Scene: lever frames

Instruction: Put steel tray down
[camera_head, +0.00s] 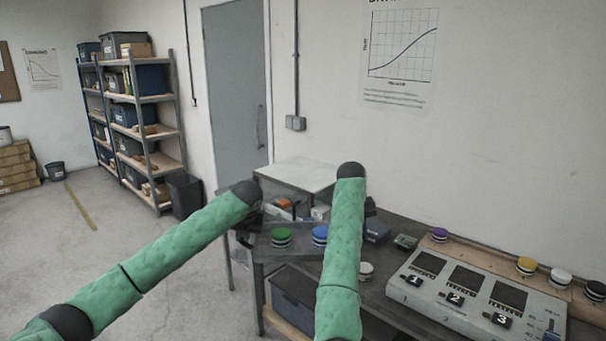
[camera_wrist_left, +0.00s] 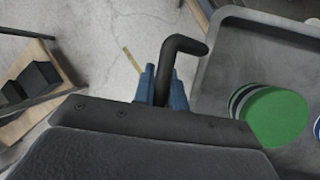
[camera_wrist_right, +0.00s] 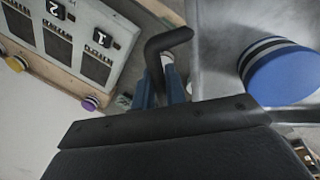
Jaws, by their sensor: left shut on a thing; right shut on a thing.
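The steel tray (camera_head: 300,242) is level between my two grippers at the bench's left end. My arms partly hide it, and I cannot tell whether it touches the surface below. It carries a green puck (camera_head: 281,238) and a blue puck (camera_head: 320,233). In the left wrist view, my left gripper (camera_wrist_left: 165,85) is shut on a black bent handle (camera_wrist_left: 185,45) beside the tray rim (camera_wrist_left: 210,75). In the right wrist view, my right gripper (camera_wrist_right: 163,85) is shut on the other black handle (camera_wrist_right: 167,42), beside the tray (camera_wrist_right: 215,60) and blue puck (camera_wrist_right: 285,75).
A numbered control panel (camera_head: 470,292) sits on the bench to the right, with purple (camera_head: 439,233), yellow (camera_head: 526,264) and other pucks behind it. A white puck (camera_head: 366,270) is right of my right arm. A pale-topped stand (camera_head: 300,172) is behind the tray. A dark bin (camera_head: 292,305) sits below.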

